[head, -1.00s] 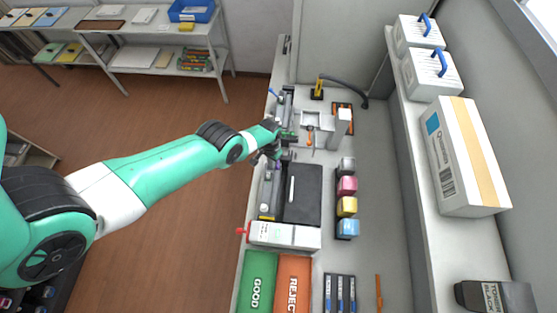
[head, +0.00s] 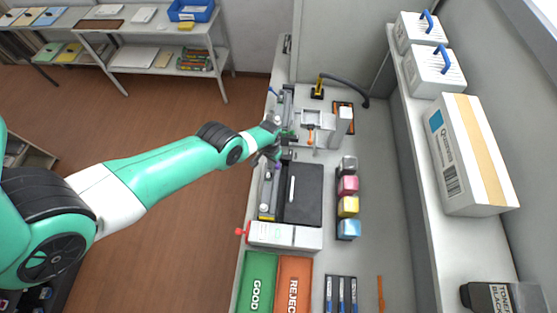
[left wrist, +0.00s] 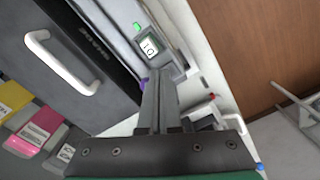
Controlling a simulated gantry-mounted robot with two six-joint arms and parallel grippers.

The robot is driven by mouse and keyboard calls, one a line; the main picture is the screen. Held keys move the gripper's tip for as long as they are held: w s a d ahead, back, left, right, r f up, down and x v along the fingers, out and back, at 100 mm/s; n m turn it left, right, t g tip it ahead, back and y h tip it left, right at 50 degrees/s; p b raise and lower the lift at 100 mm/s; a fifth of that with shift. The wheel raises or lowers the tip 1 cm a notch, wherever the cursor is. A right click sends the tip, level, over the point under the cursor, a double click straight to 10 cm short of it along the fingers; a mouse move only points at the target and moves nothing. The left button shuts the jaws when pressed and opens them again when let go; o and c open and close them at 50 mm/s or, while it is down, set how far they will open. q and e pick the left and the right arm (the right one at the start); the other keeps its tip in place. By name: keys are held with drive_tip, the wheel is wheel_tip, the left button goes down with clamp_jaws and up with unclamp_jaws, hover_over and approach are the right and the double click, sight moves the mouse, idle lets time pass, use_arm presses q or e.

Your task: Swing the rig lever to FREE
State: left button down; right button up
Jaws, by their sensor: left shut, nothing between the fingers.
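The rig (head: 266,190) is a long grey rail unit along the left edge of the bench, beside a dark flat panel (head: 304,205) with a pale handle. My left gripper (head: 277,158) is over the rig's far part, fingers shut and empty. In the left wrist view the shut fingertips (left wrist: 160,72) are close to a small display (left wrist: 149,46) under a green light; contact cannot be told. A thin blue-tipped lever (head: 272,92) stands farther back, and a red knob (head: 240,231) sticks out at the near end. No FREE marking is readable, so I cannot tell which is the rig lever.
Coloured cartridges (head: 348,205) stand in a row right of the panel. A green GOOD bin (head: 258,275) and an orange REJECT bin (head: 294,275) are in front. A raised shelf (head: 412,170) with boxes runs along the right. Bare bench lies between.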

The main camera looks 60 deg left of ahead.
use_arm(q)
drive_tip(key=shift+w, duration=0.1)
drive_tip(key=shift+w+d, duration=0.3)
drive_tip(key=shift+d, duration=0.1)
drive_tip(key=shift+w+d+b, duration=0.1)
drive_tip(key=shift+w+b, duration=0.05)
drive_tip(key=shift+b, duration=0.2)
drive_tip(key=shift+w+d, duration=0.25)
drive_tip(key=shift+w, duration=0.05)
